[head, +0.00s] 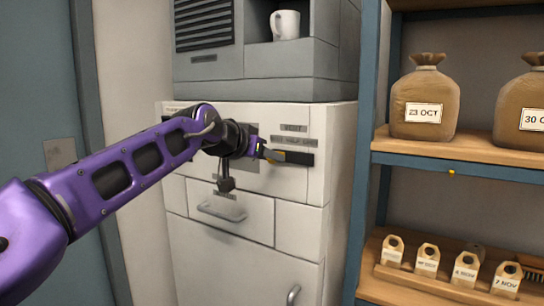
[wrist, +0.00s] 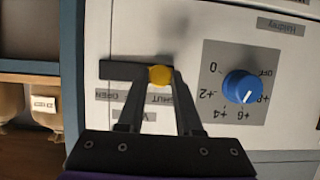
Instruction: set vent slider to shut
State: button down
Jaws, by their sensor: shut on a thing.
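The vent slider's yellow knob (wrist: 160,75) sits in a dark horizontal slot (wrist: 120,70) on the white cabinet panel. My gripper (wrist: 159,82) is shut on the knob, one finger on each side. The wrist picture is upside down; the bare slot runs left from the knob towards the OPEN label (wrist: 111,95). The SHUT label (wrist: 160,98) is partly behind my fingers, close to the knob. In the head view the knob is at the slot's left part, and the dark slot (head: 298,158) shows to its right, below the VENT sign (head: 293,128).
A blue dial (wrist: 242,87) on a grey plate is beside the slot. Below the panel is a drawer with a handle (head: 222,211). A mug (head: 286,25) sits above.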

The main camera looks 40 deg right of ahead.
jog(key=c, duration=0.6)
grip_release()
jog(key=shift+w+a, duration=0.2)
jog(key=shift+w, duration=0.1)
jog(key=shift+s, duration=0.1)
jog(key=shift+d, duration=0.1)
jog(key=v, duration=1.7)
jog(key=shift+s+a+p, duration=0.2)
jog(key=shift+a+p, duration=0.05)
jog(key=shift+p, duration=0.05)
